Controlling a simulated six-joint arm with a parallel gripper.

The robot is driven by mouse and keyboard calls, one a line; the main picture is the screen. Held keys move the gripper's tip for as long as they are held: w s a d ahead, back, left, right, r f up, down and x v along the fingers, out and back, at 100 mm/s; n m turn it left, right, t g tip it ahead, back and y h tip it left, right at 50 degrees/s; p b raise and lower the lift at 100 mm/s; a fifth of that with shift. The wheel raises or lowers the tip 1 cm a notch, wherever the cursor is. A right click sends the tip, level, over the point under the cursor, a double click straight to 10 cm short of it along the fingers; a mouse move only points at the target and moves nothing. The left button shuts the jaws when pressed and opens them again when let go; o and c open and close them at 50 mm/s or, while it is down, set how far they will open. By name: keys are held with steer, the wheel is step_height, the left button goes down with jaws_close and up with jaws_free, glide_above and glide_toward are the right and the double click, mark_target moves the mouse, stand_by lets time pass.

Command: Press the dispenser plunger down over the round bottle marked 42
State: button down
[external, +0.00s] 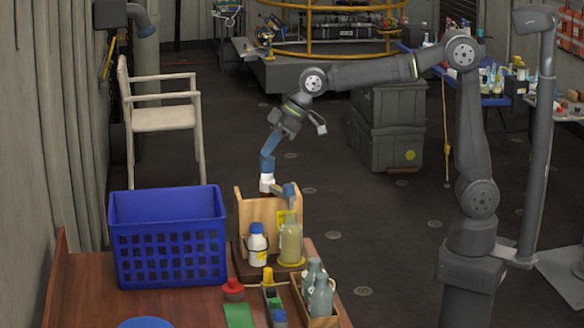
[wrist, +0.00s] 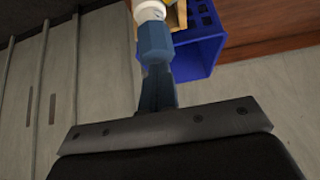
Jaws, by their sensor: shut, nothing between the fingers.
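My gripper (external: 267,168) has blue fingers pointing down and closed together, above the wooden stand (external: 253,212) on the table. A white round piece (external: 266,184) is right at the fingertips; it also shows in the wrist view (wrist: 149,10), beyond the blue fingers (wrist: 156,55). I cannot tell whether it touches them. A blue-grey arm-like part (external: 285,191) sits at the stand's top, above a clear yellowish bottle (external: 290,243) on a yellow disc. A white bottle with a blue cap (external: 257,246) stands to its left. The number 42 is not readable on any bottle.
A blue basket (external: 168,240) stands left of the stand and shows in the wrist view (wrist: 205,45). In front are a red-topped item (external: 233,289), a green card (external: 239,316) and grey bottles (external: 320,297) in a wooden box.

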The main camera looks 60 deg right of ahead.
steer(key=shift+r, duration=3.5)
steer(key=shift+f, duration=2.85)
